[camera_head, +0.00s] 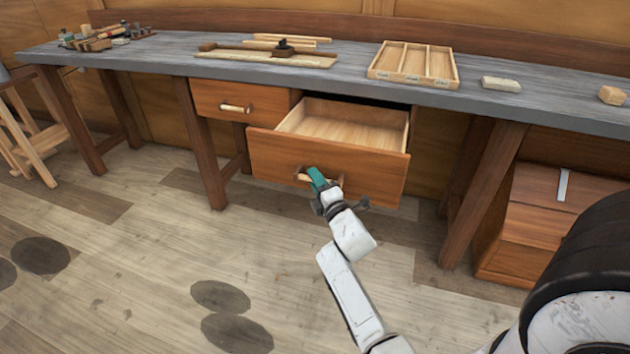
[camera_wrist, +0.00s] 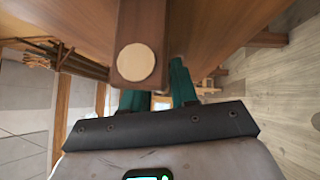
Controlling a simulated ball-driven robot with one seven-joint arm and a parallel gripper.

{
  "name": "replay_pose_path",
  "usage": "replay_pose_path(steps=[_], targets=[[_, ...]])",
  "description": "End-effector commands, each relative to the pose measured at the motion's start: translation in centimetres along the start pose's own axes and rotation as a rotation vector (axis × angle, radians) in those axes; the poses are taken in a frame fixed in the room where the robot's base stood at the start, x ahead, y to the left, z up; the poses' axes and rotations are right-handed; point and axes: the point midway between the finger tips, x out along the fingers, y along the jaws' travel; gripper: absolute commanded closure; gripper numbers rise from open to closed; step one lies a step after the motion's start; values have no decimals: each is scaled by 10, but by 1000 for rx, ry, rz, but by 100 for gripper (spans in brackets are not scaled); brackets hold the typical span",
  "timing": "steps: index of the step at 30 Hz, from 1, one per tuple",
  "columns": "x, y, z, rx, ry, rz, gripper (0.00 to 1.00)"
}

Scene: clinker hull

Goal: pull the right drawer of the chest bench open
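The right drawer (camera_head: 365,170) of the chest bench (camera_head: 350,87) stands out from under the top, and its empty pale interior shows. My gripper (camera_head: 317,178) is at this handle, with teal fingers. In the wrist view, the handle's end post with a pale round dowel end (camera_wrist: 136,65) stands in front of the fingers (camera_wrist: 158,90). The fingers appear closed around the bar, though the post partly hides the contact. The left drawer (camera_head: 262,101) is closed, with a pale bar handle (camera_head: 236,107).
On the bench top are a divided tray (camera_head: 452,82), a plane on boards (camera_head: 284,48), pale blocks (camera_head: 501,84) and tools at the far left. Bench legs (camera_head: 480,195) stand on both sides. A brown chest (camera_head: 525,243) stands at the right. The floor in front is clear.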

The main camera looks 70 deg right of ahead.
Motion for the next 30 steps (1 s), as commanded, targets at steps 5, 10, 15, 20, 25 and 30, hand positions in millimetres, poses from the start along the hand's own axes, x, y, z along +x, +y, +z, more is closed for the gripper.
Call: replay_pose_path(steps=[5,10,15,20,25,30], targets=[[0,0,0,0,1,1,71],[-5,-1,-1,-1,2,1,71],[-27,-3,-2,-1,4,1,71],[-56,-4,-1,-2,1,0,71],[-85,-3,0,-1,-1,-1,71],[-102,-2,0,-1,-1,-1,71]])
